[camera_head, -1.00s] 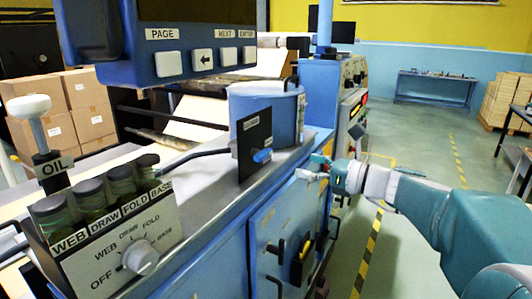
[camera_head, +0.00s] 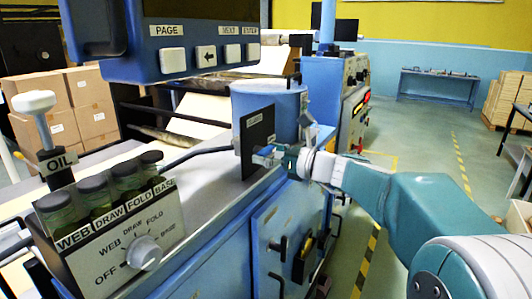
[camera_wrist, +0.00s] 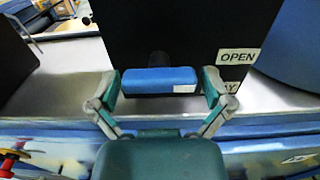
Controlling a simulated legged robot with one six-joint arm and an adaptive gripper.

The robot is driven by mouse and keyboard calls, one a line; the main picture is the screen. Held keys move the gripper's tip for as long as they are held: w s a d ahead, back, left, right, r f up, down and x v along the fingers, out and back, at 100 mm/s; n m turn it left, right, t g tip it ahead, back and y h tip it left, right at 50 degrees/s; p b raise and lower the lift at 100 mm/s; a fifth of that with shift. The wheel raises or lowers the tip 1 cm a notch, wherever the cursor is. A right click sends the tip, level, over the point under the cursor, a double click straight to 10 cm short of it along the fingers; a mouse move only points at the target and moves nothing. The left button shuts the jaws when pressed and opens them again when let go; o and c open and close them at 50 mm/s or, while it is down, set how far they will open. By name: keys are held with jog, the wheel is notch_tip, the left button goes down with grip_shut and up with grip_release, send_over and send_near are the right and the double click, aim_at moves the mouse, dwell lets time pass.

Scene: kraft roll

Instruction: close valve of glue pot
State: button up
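The glue pot (camera_head: 270,103) is a blue cylinder on the machine's metal ledge. A black plate (camera_head: 257,128) stands in front of it. In the wrist view the blue valve handle (camera_wrist: 158,80) lies level before the black plate (camera_wrist: 185,30), on a dark stem. A white label reading OPEN (camera_wrist: 238,56) is right of it; a lower label is partly hidden. My gripper (camera_wrist: 162,88) is open, with one finger at each end of the handle; firm contact cannot be told. In the head view my gripper (camera_head: 272,154) is at the plate and mostly covers the handle.
The oil and selector box (camera_head: 125,235) with several jars stands at the left front. A control panel (camera_head: 190,45) overhangs the ledge. Blue cabinet doors (camera_head: 275,235) with handles lie below my gripper. The floor aisle at the right is open.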

jog(key=c, duration=0.7)
jog(key=shift+n, duration=0.4)
jog(key=n, duration=0.3)
jog(key=shift+n, duration=0.4)
jog(key=n, duration=1.3)
jog(key=shift+f, duration=0.15)
jog(key=shift+n, duration=0.3)
